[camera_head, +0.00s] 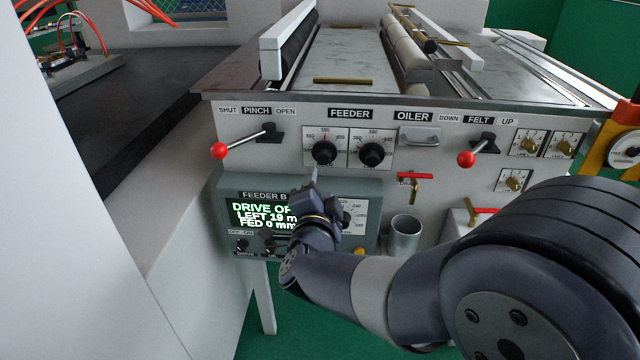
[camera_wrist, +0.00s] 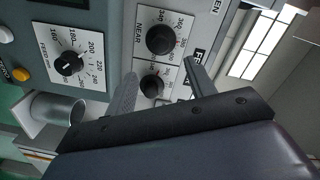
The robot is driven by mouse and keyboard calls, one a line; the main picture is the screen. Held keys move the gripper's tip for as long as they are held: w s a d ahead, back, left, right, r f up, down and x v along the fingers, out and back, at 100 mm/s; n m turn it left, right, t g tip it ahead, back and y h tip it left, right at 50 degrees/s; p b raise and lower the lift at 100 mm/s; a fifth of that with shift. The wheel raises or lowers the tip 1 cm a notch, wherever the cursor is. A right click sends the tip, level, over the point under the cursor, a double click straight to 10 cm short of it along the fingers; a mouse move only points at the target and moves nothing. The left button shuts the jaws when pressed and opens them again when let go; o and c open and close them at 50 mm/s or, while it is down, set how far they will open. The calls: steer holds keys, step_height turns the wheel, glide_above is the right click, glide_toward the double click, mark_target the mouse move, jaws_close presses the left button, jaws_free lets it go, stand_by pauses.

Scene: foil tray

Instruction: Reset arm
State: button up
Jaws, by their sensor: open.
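My gripper (camera_head: 314,176) is in front of the feeder machine's front panel, just below the two black dial knobs, the left knob (camera_head: 324,152) and the right knob (camera_head: 372,154). In the wrist view my gripper (camera_wrist: 160,84) is open and empty, with its two fingers apart. The two knobs show beyond and between the fingers there, and no contact is visible. My arm comes in from the lower right and partly hides the FEEDER B box (camera_head: 375,200). The box's green display (camera_head: 262,214) reads "DRIVE OF", cut off, "LEFT 19 m", cut off, and "FED 0 mm".
Red-balled levers stick out at PINCH (camera_head: 219,151) and FELT (camera_head: 466,159). A small red-handled tap (camera_head: 414,178) sits above a grey metal cup (camera_head: 404,236).

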mark_target(323, 159)
steer(key=shift+w, duration=0.1)
steer(key=w, duration=1)
steer(key=shift+w+d+f, duration=0.15)
steer(key=shift+w+f, duration=0.05)
steer(key=shift+w, duration=0.2)
steer(key=shift+s, duration=0.1)
steer(key=shift+m, duration=0.3)
